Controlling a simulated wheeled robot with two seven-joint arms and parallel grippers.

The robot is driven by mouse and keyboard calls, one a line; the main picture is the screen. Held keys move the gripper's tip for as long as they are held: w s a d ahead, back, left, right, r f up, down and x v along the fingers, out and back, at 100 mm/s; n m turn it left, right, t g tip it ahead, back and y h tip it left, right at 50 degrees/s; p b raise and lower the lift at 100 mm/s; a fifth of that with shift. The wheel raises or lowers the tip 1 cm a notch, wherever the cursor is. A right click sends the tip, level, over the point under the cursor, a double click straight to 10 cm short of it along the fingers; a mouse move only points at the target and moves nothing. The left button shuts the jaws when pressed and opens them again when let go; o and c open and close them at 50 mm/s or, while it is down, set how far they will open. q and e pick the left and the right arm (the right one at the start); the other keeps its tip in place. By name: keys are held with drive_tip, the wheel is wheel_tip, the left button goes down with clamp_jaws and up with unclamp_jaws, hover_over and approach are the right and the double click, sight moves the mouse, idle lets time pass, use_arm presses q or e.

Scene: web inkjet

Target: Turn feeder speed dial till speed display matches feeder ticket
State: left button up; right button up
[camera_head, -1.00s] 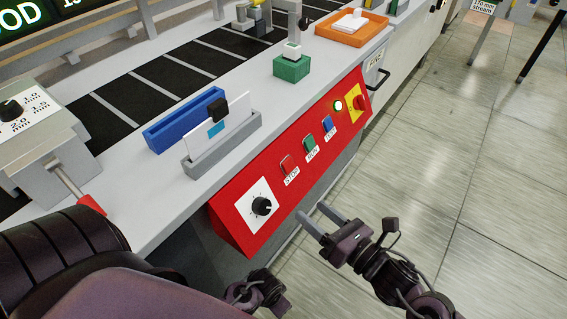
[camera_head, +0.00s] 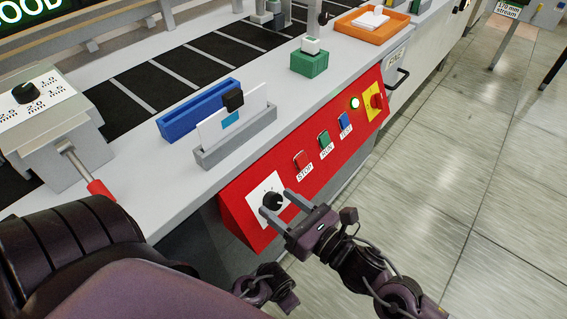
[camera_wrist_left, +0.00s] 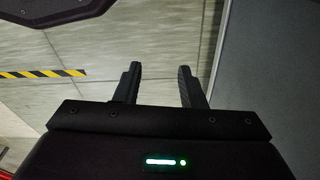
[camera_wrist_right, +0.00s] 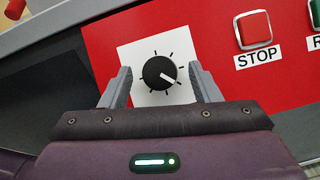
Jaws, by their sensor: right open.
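The dial (camera_head: 271,202) is a black knob on a white plate at the left end of the red panel. In the right wrist view the knob (camera_wrist_right: 158,73) has a white pointer aimed right and slightly down, with tick marks around it. My right gripper (camera_head: 276,202) is open, its fingers on either side of the knob; contact cannot be told. My left gripper (camera_wrist_left: 160,80) is open and empty above the floor in its wrist view. A white card (camera_head: 240,118) with a blue square and black clip stands in a grey holder; its writing is unreadable. No speed display is readable.
The red panel (camera_head: 245,228) also has STOP (camera_head: 301,160), green (camera_head: 325,139) and blue buttons (camera_head: 344,122), and a red switch (camera_head: 377,101) on yellow. A blue holder (camera_head: 197,108), green block (camera_head: 309,62) and orange tray (camera_head: 345,24) are on the machine top.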

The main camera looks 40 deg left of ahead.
drive_tip(key=c, duration=1)
drive_tip(key=shift+m, duration=0.4)
